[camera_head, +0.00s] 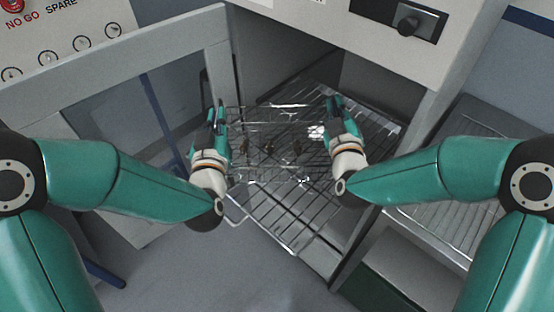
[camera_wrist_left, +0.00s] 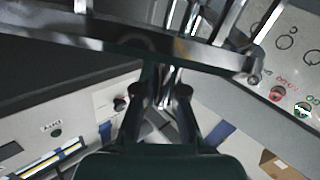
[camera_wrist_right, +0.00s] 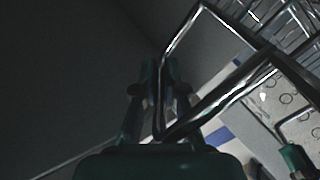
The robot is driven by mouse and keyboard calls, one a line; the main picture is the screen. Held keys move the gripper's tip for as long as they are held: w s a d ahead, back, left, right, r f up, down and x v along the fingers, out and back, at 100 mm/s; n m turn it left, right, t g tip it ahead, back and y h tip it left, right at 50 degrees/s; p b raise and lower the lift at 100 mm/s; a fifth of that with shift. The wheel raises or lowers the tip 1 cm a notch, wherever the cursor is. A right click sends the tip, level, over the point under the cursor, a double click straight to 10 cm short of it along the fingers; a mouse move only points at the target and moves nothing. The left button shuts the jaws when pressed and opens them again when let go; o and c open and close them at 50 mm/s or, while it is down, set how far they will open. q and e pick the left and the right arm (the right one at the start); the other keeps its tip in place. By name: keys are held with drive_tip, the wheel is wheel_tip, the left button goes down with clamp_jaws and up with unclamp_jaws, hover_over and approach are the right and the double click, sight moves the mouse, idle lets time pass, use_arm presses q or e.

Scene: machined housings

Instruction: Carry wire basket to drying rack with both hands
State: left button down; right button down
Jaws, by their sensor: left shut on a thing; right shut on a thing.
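The wire basket (camera_head: 272,134) is in the middle of the head view, between my grippers, with several small dark brown parts in it. My left gripper (camera_head: 217,110) is shut on its left side. My right gripper (camera_head: 334,104) is shut on its right side. In the right wrist view, a bent wire of the basket (camera_wrist_right: 207,103) passes between the right fingers. In the left wrist view, bright wires run between the left fingertips, partly hidden. A wire rack (camera_head: 440,222) stands at the right; I cannot tell for certain that it is the drying rack.
Behind and below the basket is an open grey cabinet with a wire shelf (camera_head: 375,128). Its windowed door (camera_head: 125,95) stands open at the left. A control panel with a dark knob (camera_head: 408,22) is above. Grey floor shows at the bottom.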

use_arm(q)
drive_tip(key=shift+d+f, duration=0.1)
drive_tip(key=shift+d, duration=0.05)
use_arm(e)
drive_tip(key=shift+f, duration=0.1)
